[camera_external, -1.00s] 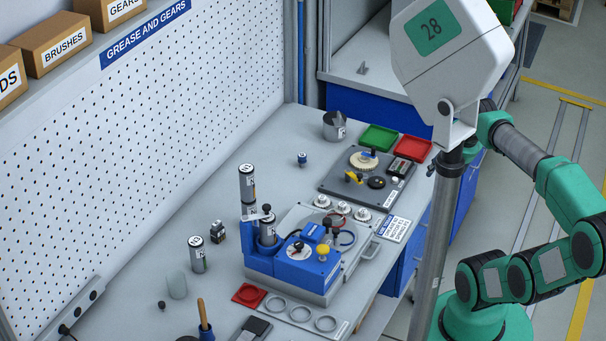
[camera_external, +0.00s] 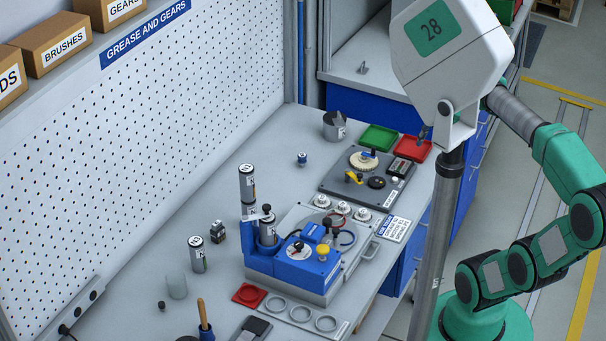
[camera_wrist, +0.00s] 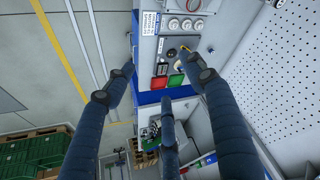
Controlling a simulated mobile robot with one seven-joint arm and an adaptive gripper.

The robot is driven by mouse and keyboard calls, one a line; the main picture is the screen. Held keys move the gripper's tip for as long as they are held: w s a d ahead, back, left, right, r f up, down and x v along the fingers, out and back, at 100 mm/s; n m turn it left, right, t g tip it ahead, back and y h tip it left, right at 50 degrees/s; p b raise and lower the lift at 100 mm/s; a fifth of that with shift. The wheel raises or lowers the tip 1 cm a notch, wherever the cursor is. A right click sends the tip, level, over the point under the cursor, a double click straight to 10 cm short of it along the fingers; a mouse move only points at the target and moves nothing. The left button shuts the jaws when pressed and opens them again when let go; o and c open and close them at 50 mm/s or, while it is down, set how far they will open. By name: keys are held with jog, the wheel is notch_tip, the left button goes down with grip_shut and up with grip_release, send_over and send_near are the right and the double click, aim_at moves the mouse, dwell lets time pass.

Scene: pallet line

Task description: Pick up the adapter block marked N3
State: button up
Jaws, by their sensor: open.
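I cannot read an N3 mark on anything. Three small white round pieces (camera_external: 343,208) stand in a row on the bench by a printed label. They also show at the top of the wrist view (camera_wrist: 185,24). A small dark block (camera_external: 218,231) stands further left beside a grey cylinder; its marking is too small to read. My gripper (camera_wrist: 162,78) is open and empty, its dark fingers spread high above the bench end. In the external view my fingertips (camera_external: 423,133) show near the red tray; the rest is hidden behind the white panel.
The red tray (camera_external: 412,149) and green tray (camera_external: 379,138) lie at the bench's far end beside a dark plate (camera_external: 335,184) with a gear. A blue fixture (camera_external: 300,272) and upright cylinders (camera_external: 246,183) stand nearer. The pole and panel marked 28 (camera_external: 436,30) block part of the view.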

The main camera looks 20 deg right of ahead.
jog(key=w+a+r+n+g, duration=0.1)
jog(key=w+a+r, duration=0.25)
jog(key=w, duration=0.25)
jog(key=w+a+r+n, duration=0.1)
jog(key=w+a+r, duration=0.2)
jog(key=w+a, duration=0.3)
jog(key=w+a+r+n+g, duration=0.1)
jog(key=w+a+r+g, duration=0.1)
jog(key=w+a, duration=1.05)
jog(key=n+g+b, duration=0.1)
jog(key=n+g, duration=0.1)
jog(key=n, duration=0.2)
send_over(218, 231)
jog(key=w, duration=0.2)
notch_tip(218, 231, down, 40)
jog(key=shift+a, duration=0.25)
notch_tip(218, 231, down, 9)
jog(key=shift+r+b, duration=0.2)
jog(key=shift+b, duration=0.8)
